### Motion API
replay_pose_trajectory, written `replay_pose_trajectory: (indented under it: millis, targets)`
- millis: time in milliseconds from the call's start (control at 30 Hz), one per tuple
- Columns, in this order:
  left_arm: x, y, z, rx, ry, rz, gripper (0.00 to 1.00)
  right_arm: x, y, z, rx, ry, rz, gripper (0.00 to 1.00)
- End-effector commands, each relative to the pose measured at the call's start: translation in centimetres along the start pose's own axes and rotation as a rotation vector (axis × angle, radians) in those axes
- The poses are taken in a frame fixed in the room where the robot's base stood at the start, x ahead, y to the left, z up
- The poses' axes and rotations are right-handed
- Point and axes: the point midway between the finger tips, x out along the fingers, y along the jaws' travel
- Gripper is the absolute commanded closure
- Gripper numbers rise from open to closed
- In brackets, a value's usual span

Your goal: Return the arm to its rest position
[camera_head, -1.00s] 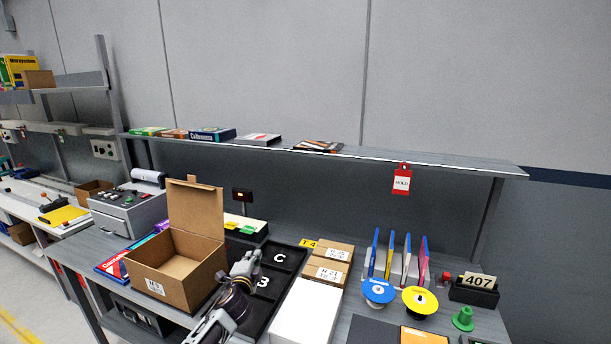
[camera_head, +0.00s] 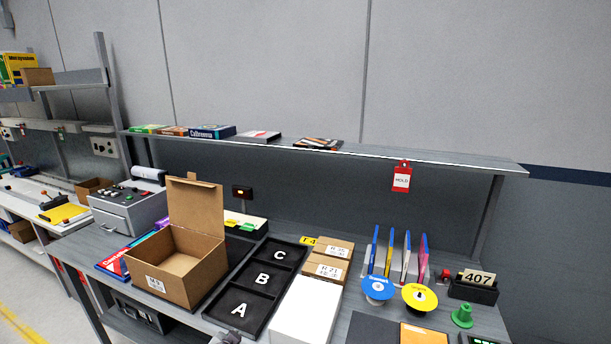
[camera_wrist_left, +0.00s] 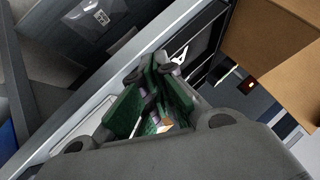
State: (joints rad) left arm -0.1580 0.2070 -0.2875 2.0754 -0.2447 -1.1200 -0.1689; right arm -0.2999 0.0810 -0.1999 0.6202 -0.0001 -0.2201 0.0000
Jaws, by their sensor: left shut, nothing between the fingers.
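My left gripper (camera_wrist_left: 152,72) shows in the left wrist view with its green-padded fingers shut and nothing between them. It is near the bench's front edge, with the open cardboard box (camera_wrist_left: 275,50) to its right in that view. My right gripper is in neither view.
The open cardboard box (camera_head: 157,285) stands left of a black tray (camera_head: 231,325) with compartments A, B and C, which look empty. White (camera_head: 305,312) and brown boxes (camera_head: 327,267) lie right of it. A shelf (camera_head: 430,166) runs behind.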

Motion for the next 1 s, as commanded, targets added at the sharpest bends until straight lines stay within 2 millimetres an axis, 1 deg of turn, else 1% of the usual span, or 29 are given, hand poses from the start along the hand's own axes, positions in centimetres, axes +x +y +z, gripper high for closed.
replay_pose_trajectory:
  millis: [33, 200, 500, 700, 1000]
  targets:
    - [-0.8, 0.6, 1.2, -0.03, -0.026, 0.022, 1.0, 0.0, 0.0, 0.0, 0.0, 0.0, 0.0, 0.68]
    - [-3.4, 2.1, 4.7, -0.128, -0.117, 0.092, 1.0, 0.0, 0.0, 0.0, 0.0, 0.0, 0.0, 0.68]
    - [-8.8, 4.6, 10.2, -0.281, -0.277, 0.204, 1.0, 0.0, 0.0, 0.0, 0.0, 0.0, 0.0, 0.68]
    - [-11.3, 5.4, 12.3, -0.339, -0.347, 0.247, 1.0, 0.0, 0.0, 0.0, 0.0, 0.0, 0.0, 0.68]
    - [-13.9, 6.2, 14.1, -0.39, -0.412, 0.286, 1.0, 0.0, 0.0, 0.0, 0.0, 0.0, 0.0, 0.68]
